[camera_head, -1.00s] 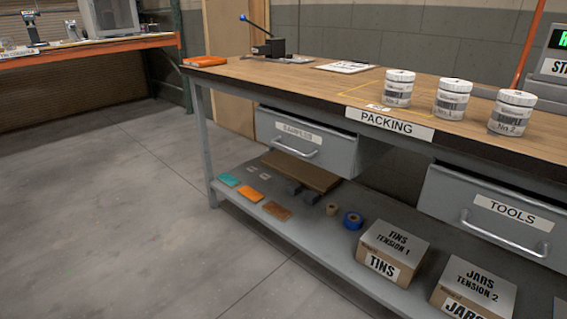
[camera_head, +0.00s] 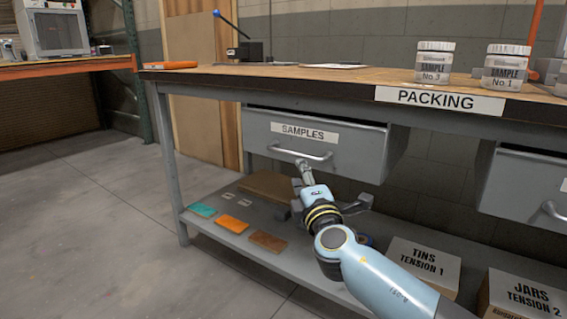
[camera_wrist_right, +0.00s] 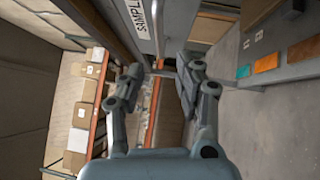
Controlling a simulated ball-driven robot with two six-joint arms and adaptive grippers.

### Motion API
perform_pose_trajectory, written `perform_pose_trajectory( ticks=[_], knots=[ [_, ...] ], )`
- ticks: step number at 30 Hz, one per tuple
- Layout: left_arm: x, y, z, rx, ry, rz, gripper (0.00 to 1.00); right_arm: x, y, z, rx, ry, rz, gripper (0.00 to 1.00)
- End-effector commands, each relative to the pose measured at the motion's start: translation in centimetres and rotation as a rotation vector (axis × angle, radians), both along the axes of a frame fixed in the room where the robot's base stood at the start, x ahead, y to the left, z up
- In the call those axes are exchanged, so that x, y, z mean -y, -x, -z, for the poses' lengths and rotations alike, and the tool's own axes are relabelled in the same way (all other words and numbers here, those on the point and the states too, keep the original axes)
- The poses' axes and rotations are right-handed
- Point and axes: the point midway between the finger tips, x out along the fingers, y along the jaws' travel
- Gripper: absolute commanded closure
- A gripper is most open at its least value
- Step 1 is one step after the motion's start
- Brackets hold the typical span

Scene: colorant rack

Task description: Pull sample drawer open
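The grey sample drawer (camera_head: 350,146), labelled SAMPLES, hangs under the bench top. Its bar handle (camera_head: 300,154) runs across the lower front. My right gripper (camera_head: 303,170) is at the handle, just below and in front of it, with its arm coming in from the lower right. In the right wrist view the two fingers (camera_wrist_right: 163,72) are apart, with the handle bar seen between them near the tips; I cannot tell whether they touch it. The drawer front (camera_wrist_right: 143,20) shows at the top there. The drawer's inside is hidden. My left gripper is out of view.
The bench top (camera_head: 330,78) overhangs the drawer and carries white sample jars (camera_head: 435,62). The lower shelf (camera_head: 225,250) holds coloured flat pieces and boxes (camera_head: 422,265). A second drawer (camera_head: 520,190) is at the right. The floor at left is clear.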

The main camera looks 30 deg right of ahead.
Motion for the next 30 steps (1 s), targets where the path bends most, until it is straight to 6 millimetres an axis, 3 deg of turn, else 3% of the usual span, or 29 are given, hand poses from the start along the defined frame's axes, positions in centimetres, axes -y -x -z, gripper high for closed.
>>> perform_pose_trajectory(
  ticks=[15, 28, 30],
  knots=[
    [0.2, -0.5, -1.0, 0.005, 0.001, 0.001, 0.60, 3.4, -8.3, -1.2, -0.001, 0.000, 0.001, 0.66],
    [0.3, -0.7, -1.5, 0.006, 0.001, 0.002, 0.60, 3.8, -9.4, -1.4, -0.001, -0.002, 0.000, 0.66],
    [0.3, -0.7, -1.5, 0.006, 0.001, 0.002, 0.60, 3.8, -9.4, -1.4, -0.001, -0.002, 0.000, 0.73]
  ],
)
